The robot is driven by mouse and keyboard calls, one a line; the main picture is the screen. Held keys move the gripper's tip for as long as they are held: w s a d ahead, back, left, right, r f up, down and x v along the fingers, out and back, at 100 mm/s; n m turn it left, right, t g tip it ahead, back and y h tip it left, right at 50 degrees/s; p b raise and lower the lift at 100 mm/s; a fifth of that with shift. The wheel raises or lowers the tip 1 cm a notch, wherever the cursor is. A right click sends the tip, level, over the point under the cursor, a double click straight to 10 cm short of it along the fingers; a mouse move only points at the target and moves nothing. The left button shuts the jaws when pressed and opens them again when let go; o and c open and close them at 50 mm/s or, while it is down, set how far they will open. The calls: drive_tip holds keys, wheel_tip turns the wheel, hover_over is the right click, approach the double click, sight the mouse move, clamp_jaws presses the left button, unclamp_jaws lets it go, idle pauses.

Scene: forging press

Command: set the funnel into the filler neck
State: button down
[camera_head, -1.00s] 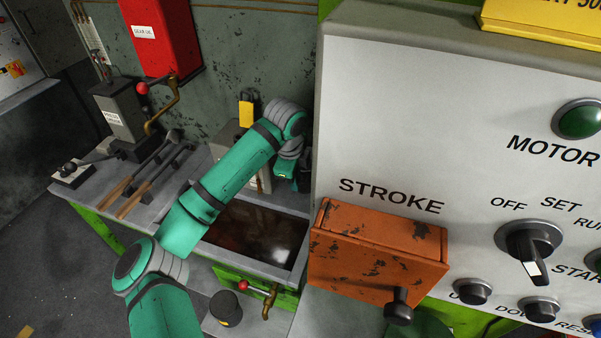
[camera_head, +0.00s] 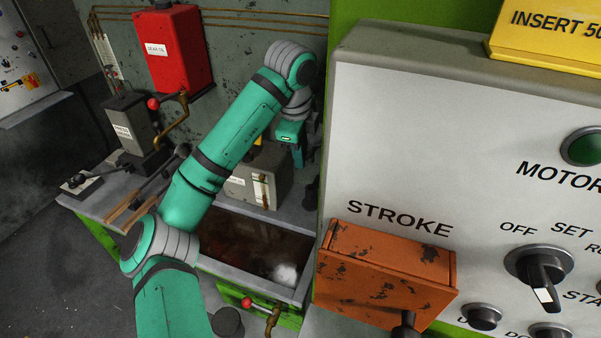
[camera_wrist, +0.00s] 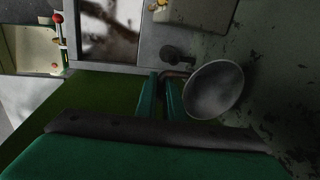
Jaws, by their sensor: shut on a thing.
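My gripper (camera_wrist: 160,92) is shut on the funnel's thin handle in the wrist view. The funnel (camera_wrist: 213,90) is a dull grey round bowl, seen right of the fingers. In the head view my gripper (camera_head: 298,152) is raised beside the left edge of the white control panel, above the back of the bench. The funnel cannot be made out clearly there. A dark round fitting (camera_wrist: 170,52) shows just beyond the fingers in the wrist view, apart from the funnel; I cannot tell whether it is the filler neck. The funnel's spout is hidden.
A grey box (camera_head: 250,188) with a label stands below my gripper, behind an open tank (camera_head: 225,207) of dark liquid. The panel (camera_head: 385,140) and an orange box (camera_head: 385,275) crowd the right. A red can (camera_head: 180,50) hangs on the wall. Levers stand on the left bench.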

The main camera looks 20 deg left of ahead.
drive_tip(key=shift+w+v, duration=0.2)
drive_tip(key=shift+v, duration=0.75)
drive_tip(key=shift+w+v, duration=0.2)
drive_tip(key=shift+v, duration=0.7)
drive_tip(key=shift+w+v, duration=0.2)
drive_tip(key=shift+v, duration=0.75)
